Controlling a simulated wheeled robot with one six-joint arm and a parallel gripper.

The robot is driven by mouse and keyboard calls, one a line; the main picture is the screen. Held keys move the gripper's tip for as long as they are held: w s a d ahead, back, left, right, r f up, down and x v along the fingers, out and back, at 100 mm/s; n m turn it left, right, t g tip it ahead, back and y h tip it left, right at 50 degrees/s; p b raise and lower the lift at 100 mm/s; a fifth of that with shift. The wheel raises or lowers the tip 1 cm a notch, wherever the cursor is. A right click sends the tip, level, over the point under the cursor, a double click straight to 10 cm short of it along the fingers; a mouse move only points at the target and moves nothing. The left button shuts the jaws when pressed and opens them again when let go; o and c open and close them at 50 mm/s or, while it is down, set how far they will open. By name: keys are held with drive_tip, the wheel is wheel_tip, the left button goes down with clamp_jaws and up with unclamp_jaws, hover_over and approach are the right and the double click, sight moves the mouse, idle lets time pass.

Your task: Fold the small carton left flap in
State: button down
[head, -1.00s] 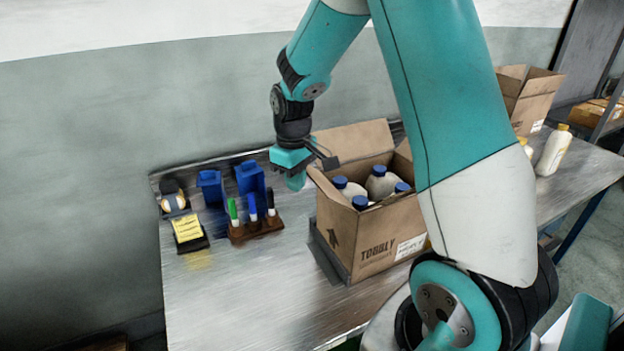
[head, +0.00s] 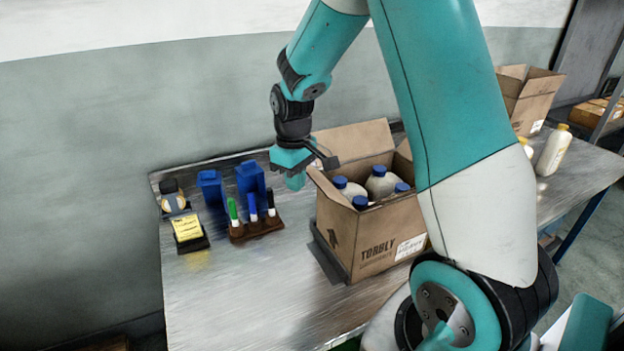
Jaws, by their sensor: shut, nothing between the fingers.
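The small carton (head: 368,240) stands open on the table, with several white bottles with blue caps (head: 381,184) inside. Its back flap (head: 355,140) stands up and leans back. Its left flap (head: 327,188) sticks up and outward along the left rim. My gripper (head: 297,181) is shut and empty, pointing down just outside the left flap at about rim height. I cannot tell whether it touches the flap. The right side of the carton is partly hidden behind my arm.
A marker holder (head: 256,229), blue bins (head: 250,178), a yellow note pad (head: 187,228) and a tape roll (head: 173,203) sit left of the carton. Another open carton (head: 530,95) and white bottles (head: 553,151) stand at the right. The table's front left (head: 230,300) is clear.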

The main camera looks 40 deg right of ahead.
drive_tip(key=s+d+p, duration=0.1)
drive_tip(key=s+d, duration=0.1)
drive_tip(key=d, duration=0.6)
drive_tip(key=s+d+p, duration=0.1)
drive_tip(key=s+d, duration=0.2)
drive_tip(key=d, duration=0.6)
drive_tip(key=shift+a, duration=0.1)
wheel_tip(320, 180, down, 3)
drive_tip(key=shift+f+b, duration=0.15)
drive_tip(key=shift+b, duration=0.95)
wheel_tip(320, 180, up, 11)
drive_tip(key=p, duration=0.9)
